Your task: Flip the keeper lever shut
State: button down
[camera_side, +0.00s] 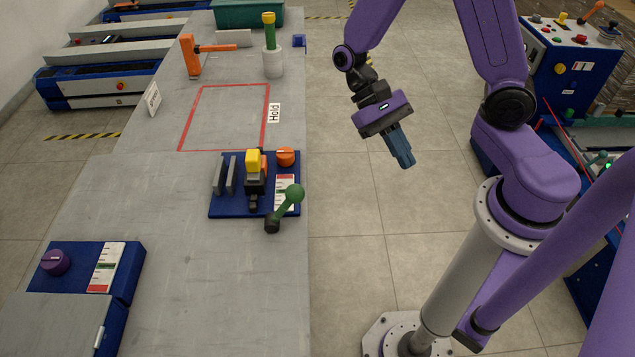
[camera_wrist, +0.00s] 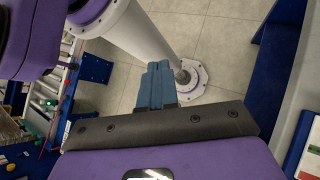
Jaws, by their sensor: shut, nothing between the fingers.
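My gripper (camera_side: 405,162) hangs in the air to the right of the grey table, its blue fingers together and empty, pointing down. The closed fingers also show in the wrist view (camera_wrist: 158,68), over the floor and my own base. On a blue base plate (camera_side: 230,212) at the table's right edge is a black mechanism with a yellow block (camera_side: 253,160). A lever with a green ball knob (camera_side: 294,193) leans up and right from a dark pivot (camera_side: 272,224) at the plate's front right corner. I cannot tell for sure which part is the keeper lever.
An orange knob (camera_side: 285,156) and upright grey plates (camera_side: 225,175) share the blue plate. Behind are a red outlined area marked Hold, an orange handled post (camera_side: 191,57) and a white cylinder (camera_side: 273,63). A blue box with a purple knob (camera_side: 56,262) is front left.

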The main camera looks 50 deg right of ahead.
jog(key=w+f+m+t+y, duration=0.2)
jog(key=w+f+m+y, duration=0.2)
jog(key=m+y, duration=0.5)
jog(key=w+f+m+t+y, duration=0.3)
jog(key=m+y, duration=0.6)
jog(key=m, duration=0.7)
jog(key=shift+w+f+m+t, duration=0.3)
jog(key=shift+w+f, duration=0.2)
jog(key=shift+w, duration=0.55)
jog(key=shift+a, duration=0.1)
send_near(284, 207)
jog(key=shift+s+a+r, duration=1.4)
jog(key=shift+s+r, duration=0.15)
jog(key=shift+s, duration=0.4)
